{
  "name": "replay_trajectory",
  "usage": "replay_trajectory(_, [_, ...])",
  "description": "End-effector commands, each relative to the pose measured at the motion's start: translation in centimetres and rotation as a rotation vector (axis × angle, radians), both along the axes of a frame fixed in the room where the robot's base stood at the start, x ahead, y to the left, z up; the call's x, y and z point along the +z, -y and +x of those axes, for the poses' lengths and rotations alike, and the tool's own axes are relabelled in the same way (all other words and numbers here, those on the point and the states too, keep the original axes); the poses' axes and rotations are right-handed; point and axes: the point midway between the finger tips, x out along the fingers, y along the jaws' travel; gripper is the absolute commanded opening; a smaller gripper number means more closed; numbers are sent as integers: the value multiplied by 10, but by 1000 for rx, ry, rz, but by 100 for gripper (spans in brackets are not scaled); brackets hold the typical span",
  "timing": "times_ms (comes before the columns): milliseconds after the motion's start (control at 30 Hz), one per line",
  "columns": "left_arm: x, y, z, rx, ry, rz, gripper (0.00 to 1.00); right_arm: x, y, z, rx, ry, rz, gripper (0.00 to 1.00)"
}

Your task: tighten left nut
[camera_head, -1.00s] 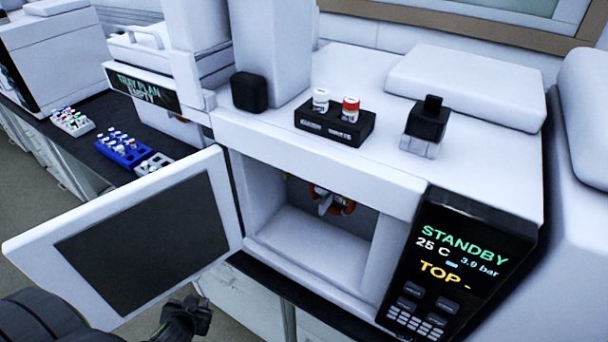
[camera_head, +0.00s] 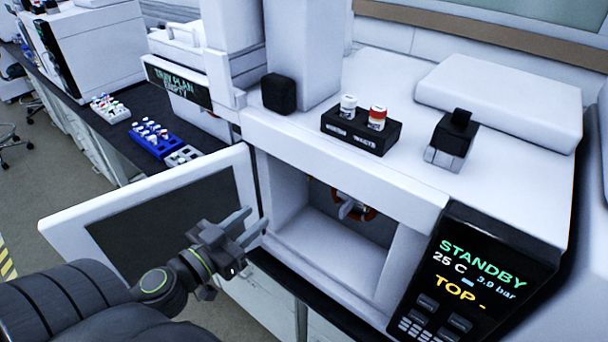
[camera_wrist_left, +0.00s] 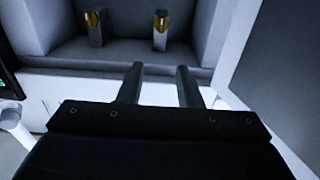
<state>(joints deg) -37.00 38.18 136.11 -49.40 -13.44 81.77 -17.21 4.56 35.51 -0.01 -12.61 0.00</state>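My left gripper (camera_head: 254,224) is in front of the open compartment, beside the open door, with its two fingers apart and nothing between them. In the left wrist view the gripper (camera_wrist_left: 160,72) also shows its fingers apart, pointing at the compartment. Two small grey fittings with gold-coloured parts, a first (camera_wrist_left: 95,28) and a second (camera_wrist_left: 160,30), show there, beyond the fingertips and apart from them. In the head view one pale fitting (camera_head: 347,208) shows inside the compartment by an orange ring. I cannot tell which fitting is the left nut. My right gripper is not in view.
The open door (camera_head: 62,232) stands to the left of the compartment. A control panel (camera_head: 470,280) reading STANDBY and TOP is at its right. A black vial holder (camera_head: 362,138) and a black-topped block (camera_head: 452,140) stand on top. A blue rack (camera_head: 157,143) is at left.

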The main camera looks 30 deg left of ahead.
Motion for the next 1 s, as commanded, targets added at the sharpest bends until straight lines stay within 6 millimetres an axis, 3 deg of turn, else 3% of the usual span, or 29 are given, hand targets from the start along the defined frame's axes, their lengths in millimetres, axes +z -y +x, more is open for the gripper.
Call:
replay_trajectory(367, [3,1,26,6,3,-5,32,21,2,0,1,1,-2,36])
replay_trajectory(767, [0,4,56,4,3,-3,32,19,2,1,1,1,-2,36])
replay_trajectory(1000, [0,6,85,4,4,-4,32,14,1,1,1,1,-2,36])
